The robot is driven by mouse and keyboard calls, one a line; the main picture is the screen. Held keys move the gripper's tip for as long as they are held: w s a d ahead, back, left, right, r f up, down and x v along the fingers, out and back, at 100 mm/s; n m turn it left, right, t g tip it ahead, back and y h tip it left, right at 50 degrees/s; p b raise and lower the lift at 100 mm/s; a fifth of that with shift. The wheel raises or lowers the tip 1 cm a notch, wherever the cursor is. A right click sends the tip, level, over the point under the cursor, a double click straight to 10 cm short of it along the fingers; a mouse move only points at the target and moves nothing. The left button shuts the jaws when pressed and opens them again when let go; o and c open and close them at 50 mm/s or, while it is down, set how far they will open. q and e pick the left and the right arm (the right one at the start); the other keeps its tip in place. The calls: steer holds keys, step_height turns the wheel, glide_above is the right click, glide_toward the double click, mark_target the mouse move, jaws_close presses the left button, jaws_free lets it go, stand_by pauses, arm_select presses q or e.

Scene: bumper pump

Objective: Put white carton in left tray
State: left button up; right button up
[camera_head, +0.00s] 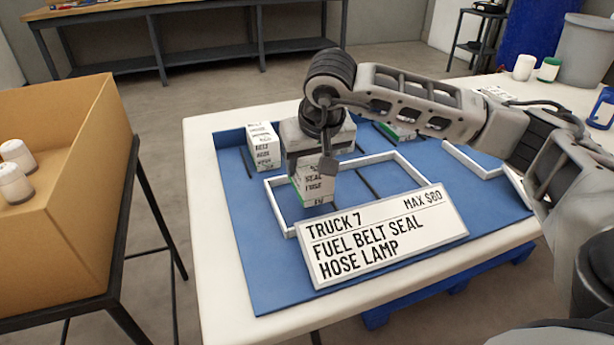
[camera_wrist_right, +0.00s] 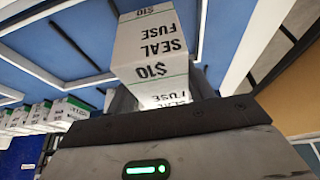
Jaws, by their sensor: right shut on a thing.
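The white carton (camera_head: 313,187), printed SEAL and FUSE with a green band, is held by my right gripper (camera_head: 318,172). It also shows in the right wrist view (camera_wrist_right: 150,45), with $10 printed on it. In the head view the gripper points down and the carton is over the left part of the white-rimmed left tray (camera_head: 278,215). I cannot tell whether the carton's bottom touches the tray floor. The gripper and arm hide the carton's top and part of the tray's back rim. My left gripper is not in view.
Another white carton (camera_head: 263,147) stands behind the tray's left corner. A green-and-white carton (camera_head: 397,133) lies behind the arm. The TRUCK 7 sign (camera_head: 385,240) covers the tray's front. Another white rim (camera_head: 470,162) is at the right. A cardboard box (camera_head: 60,240) stands left of the table.

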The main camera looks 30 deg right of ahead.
steer(key=shift+w+a+f, duration=0.1)
steer(key=shift+w+f, duration=0.15)
steer(key=shift+f, duration=0.05)
step_height(320, 180, down, 3)
steer(key=shift+w+r, duration=0.1)
steer(key=shift+r, duration=0.1)
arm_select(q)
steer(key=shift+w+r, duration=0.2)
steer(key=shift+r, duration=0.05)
arm_select(e)
steer(key=shift+f, duration=0.35)
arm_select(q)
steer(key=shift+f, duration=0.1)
arm_select(e)
steer(key=shift+f, duration=0.1)
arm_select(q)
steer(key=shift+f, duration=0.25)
arm_select(e)
steer(key=o, duration=1.2)
steer(key=shift+c, duration=0.2)
steer(key=shift+r, duration=0.5)
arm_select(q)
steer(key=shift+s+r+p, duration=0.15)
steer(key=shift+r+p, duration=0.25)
arm_select(e)
steer(key=v, duration=1.1)
steer(key=shift+a+r, duration=0.1)
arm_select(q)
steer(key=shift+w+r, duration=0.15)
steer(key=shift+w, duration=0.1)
